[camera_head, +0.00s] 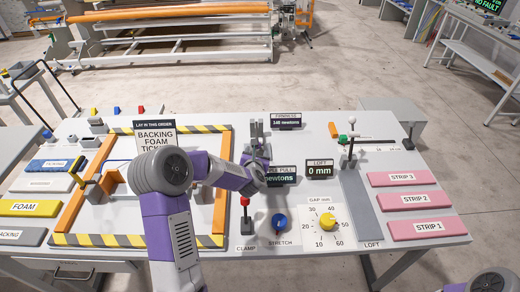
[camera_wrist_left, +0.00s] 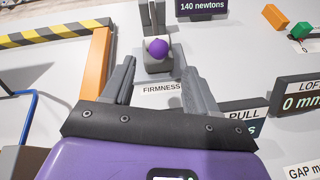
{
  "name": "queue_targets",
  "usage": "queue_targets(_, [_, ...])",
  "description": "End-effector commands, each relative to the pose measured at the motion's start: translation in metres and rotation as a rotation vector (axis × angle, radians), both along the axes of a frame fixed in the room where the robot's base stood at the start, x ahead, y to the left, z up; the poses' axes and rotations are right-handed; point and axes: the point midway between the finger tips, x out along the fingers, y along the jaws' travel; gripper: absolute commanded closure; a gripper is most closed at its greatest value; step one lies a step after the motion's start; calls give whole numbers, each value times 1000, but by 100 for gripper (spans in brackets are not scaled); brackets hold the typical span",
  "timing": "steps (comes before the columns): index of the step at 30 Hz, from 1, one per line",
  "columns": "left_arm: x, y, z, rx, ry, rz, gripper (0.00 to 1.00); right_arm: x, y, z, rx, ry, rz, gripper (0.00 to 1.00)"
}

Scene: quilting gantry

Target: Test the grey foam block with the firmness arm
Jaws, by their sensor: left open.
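The firmness station stands at the table's middle, with its grey upright (camera_head: 253,130) partly behind my left gripper (camera_head: 259,153). I cannot tell whether this block is the foam block or part of the station. My left gripper (camera_wrist_left: 160,78) is open and empty, its fingers short of the knob and on either side of it. The firmness display (camera_wrist_left: 203,5) reads 140 newtons. My right gripper is out of view.
An orange frame (camera_head: 72,217) with striped edges lies left. A red-knobbed clamp (camera_head: 245,215), the blue stretch knob (camera_head: 279,222) and the yellow gap dial (camera_head: 327,222) are in front. Pink strips (camera_head: 428,201) lie right. PULL and LOFT displays (camera_head: 319,169) stand near the gripper.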

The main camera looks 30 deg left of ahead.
Motion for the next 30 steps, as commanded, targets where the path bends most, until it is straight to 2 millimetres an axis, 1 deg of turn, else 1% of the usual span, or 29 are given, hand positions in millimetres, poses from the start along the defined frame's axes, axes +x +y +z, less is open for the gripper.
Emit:
queue_targets(5, [14,7,-6,0,-1,1,42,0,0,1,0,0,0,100])
queue_targets(12, [43,21,-19,0,-1,1,42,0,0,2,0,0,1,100])
queue_targets(16, [54,26,-24,0,-1,0,42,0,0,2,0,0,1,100])
queue_targets(21, [61,30,-27,2,-1,0,42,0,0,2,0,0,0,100])
queue_targets(29, [62,31,-28,1,-1,-1,42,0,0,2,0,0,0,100])
queue_targets(30, [62,31,-28,1,-1,-1,45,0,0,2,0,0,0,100])
